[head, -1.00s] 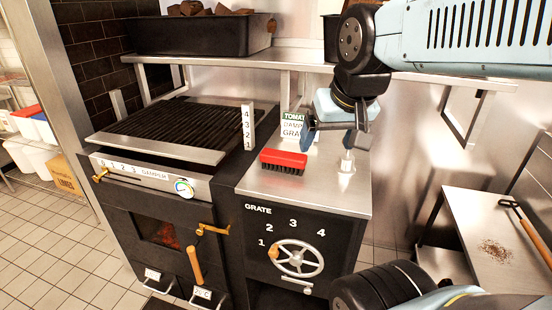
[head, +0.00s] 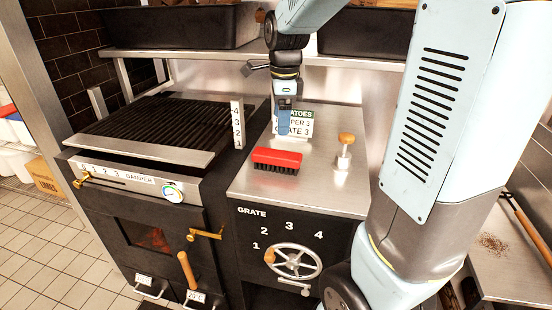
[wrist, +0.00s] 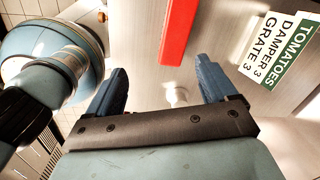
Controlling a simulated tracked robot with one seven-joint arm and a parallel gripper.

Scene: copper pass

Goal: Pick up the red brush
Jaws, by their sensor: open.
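The red brush (head: 277,161), a red block with dark bristles below, lies bristles down on the steel top beside the grill. Its red back (wrist: 178,30) also shows in the wrist view, ahead of and between the fingers, partly cut off by the top edge. My gripper (head: 284,128) points down above the steel top, behind the brush in the head view and apart from it. In the wrist view my gripper (wrist: 162,88) has its two blue fingers spread wide with nothing between them.
A sign reading tomatoes, damper 3, grate 3 (head: 298,124) stands behind the brush. A wooden-knobbed post (head: 345,150) stands to its right. The grill (head: 150,125) with a number scale (head: 237,125) is left. A shelf (head: 190,55) with black bins runs above.

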